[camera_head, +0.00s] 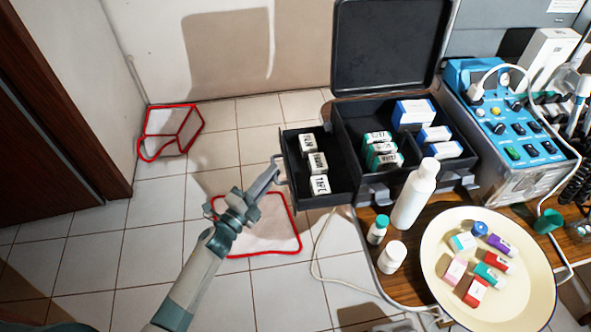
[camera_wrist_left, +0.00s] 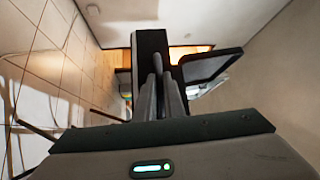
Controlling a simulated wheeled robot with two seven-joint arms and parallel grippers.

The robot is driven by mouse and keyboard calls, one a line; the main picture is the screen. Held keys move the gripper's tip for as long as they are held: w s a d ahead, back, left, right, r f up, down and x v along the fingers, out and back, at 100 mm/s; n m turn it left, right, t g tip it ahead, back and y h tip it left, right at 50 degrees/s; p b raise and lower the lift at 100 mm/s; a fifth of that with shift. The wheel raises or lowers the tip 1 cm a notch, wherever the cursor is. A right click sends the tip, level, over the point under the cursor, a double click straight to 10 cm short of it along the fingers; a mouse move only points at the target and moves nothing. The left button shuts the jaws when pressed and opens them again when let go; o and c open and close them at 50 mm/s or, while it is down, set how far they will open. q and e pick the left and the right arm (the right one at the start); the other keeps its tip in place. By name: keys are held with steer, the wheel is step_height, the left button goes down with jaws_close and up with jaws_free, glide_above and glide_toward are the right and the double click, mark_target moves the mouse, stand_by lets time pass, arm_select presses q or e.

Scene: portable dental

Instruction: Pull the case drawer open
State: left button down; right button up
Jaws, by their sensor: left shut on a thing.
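The black case (camera_head: 350,122) stands on the wooden table with its lid (camera_head: 389,45) raised. Its drawer (camera_head: 331,197) sticks out from the case's left side, beyond the table edge, and holds 3 small white labelled boxes (camera_head: 317,163). My left gripper (camera_head: 276,172) is at the drawer's outer left side, shut on its handle; the handle itself is mostly hidden by the fingers. In the left wrist view, the fingers (camera_wrist_left: 162,98) are close together in front of the dark drawer (camera_wrist_left: 152,45). My right gripper is not in view.
The case's other compartments hold blue-white and green-white boxes (camera_head: 380,148). White bottles (camera_head: 415,193) and a cream plate (camera_head: 438,285) of small boxes stand in front. A blue control unit (camera_head: 515,125) is at right. A white cable (camera_head: 335,278) hangs near the table edge. Left floor is mostly free.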

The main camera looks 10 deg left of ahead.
arm_select(q)
steer(key=s+a, duration=0.2)
steer(key=a, duration=0.5)
steer(key=shift+s+a, duration=0.2)
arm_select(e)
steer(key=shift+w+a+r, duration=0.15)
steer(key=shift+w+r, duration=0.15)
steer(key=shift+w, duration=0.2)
arm_select(q)
steer(key=c, duration=1.8)
jaws_free()
steer(key=shift+c, duration=0.2)
steer(key=shift+s, duration=0.1)
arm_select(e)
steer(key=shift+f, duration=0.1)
